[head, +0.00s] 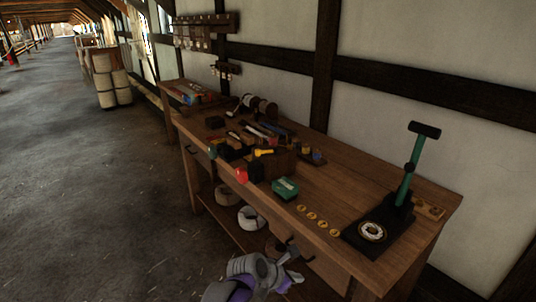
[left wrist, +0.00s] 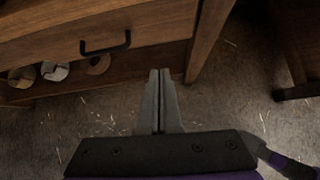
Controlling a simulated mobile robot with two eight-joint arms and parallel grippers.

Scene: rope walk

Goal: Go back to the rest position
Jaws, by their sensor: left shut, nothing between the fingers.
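My left gripper (head: 285,274) shows at the bottom of the head view, low in front of the workbench (head: 345,208). In the left wrist view my left gripper (left wrist: 160,75) has its two fingers together with nothing between them. The fingers are below a bench drawer with a dark handle (left wrist: 105,46), over the floor. My right gripper is in neither view.
The bench top holds a green-handled press (head: 405,175), a row of brass discs (head: 318,221), a green box (head: 285,188) and several tools. Rope coils (head: 250,217) lie on its lower shelf. The floor (head: 100,190) to the left is open.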

